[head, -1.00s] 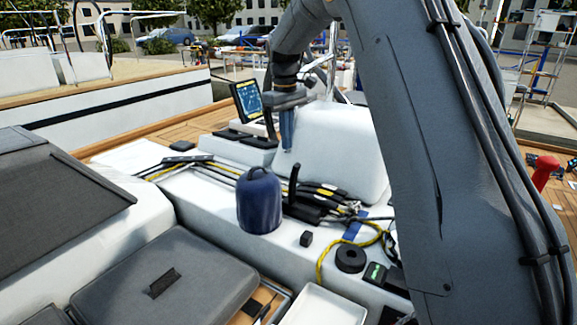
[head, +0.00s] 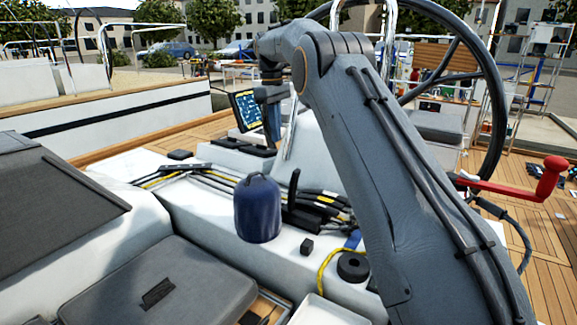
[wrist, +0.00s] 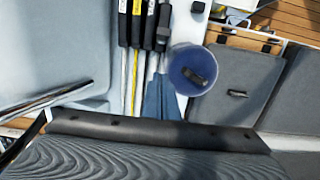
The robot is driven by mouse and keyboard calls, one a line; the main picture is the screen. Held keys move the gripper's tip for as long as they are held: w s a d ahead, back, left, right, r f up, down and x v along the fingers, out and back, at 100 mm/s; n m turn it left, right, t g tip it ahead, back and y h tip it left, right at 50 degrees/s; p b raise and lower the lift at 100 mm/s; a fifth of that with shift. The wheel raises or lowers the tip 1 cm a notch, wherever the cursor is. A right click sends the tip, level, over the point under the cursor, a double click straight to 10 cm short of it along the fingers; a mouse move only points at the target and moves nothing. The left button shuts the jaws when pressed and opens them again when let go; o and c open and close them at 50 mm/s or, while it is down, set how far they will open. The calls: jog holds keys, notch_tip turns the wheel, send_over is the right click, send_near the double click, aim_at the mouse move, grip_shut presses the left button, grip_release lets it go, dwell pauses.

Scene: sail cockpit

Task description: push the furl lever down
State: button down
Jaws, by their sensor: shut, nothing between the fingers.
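A black lever (head: 293,186), which I take for the furl lever, stands nearly upright on its black base (head: 301,217) in the head view, behind and right of the dark blue covered drum. In the wrist view a row of black clutch handles (wrist: 137,25) shows at the top; I cannot tell for certain which is the furl lever. My gripper (head: 274,143) points down, shut and empty, beyond the lever and apart from it in the head view. Its blue fingers also show in the wrist view (wrist: 158,90).
The dark blue covered drum (head: 258,208) stands close to the lever. Black and yellow lines (head: 222,182) run along the white deck. A plotter screen (head: 249,110) is beside my gripper. A black ring (head: 353,265), a red-handled crank (head: 550,178) and the large wheel (head: 497,100) are to the right.

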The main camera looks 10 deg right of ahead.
jog(key=s+d+f+p, duration=0.3)
jog(key=f, duration=0.7)
jog(key=shift+s+d+f+p, duration=0.15)
jog(key=shift+f+p, duration=0.15)
jog(key=shift+p, duration=0.05)
